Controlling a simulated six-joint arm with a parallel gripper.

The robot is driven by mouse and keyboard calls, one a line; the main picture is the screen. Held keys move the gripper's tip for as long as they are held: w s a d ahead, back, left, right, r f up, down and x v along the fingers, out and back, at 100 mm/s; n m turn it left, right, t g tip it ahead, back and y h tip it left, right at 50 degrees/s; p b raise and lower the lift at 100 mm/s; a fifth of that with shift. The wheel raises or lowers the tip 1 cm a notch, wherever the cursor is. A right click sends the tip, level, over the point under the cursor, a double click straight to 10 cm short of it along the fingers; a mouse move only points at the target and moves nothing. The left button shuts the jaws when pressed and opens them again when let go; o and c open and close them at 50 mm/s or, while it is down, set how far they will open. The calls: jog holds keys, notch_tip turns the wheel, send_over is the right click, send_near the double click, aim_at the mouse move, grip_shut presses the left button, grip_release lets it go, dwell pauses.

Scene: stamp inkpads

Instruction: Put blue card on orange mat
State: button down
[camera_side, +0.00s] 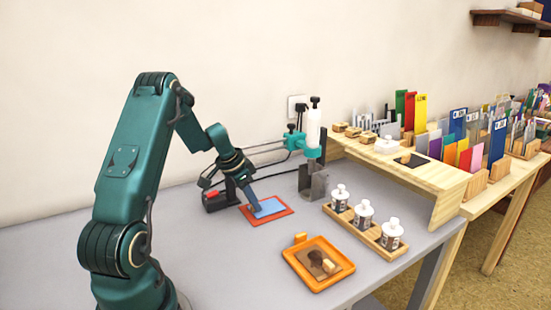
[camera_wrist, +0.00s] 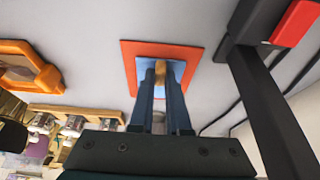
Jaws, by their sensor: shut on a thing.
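The blue card (camera_side: 270,207) lies flat on or just over the orange mat (camera_side: 287,214) in the side view, inside its border; I cannot tell whether it touches. In the wrist view the card (camera_wrist: 179,68) shows around the fingertips, within the mat (camera_wrist: 130,58). My gripper (camera_side: 256,208) reaches down to the card's left part. Its two dark fingers (camera_wrist: 161,70) are close together, shut on the card, with a small tan patch between them. The fingers hide part of the card.
An orange tray (camera_side: 292,259) with small blocks stands in front. A wooden rack (camera_side: 375,242) of white-capped bottles (camera_side: 364,212) is to its right. A black and red device (camera_side: 214,202) sits close left of the mat. A metal stand (camera_side: 313,182) is behind right.

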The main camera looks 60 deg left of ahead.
jog(key=shift+f, duration=0.1)
jog(key=c, duration=0.9)
grip_release()
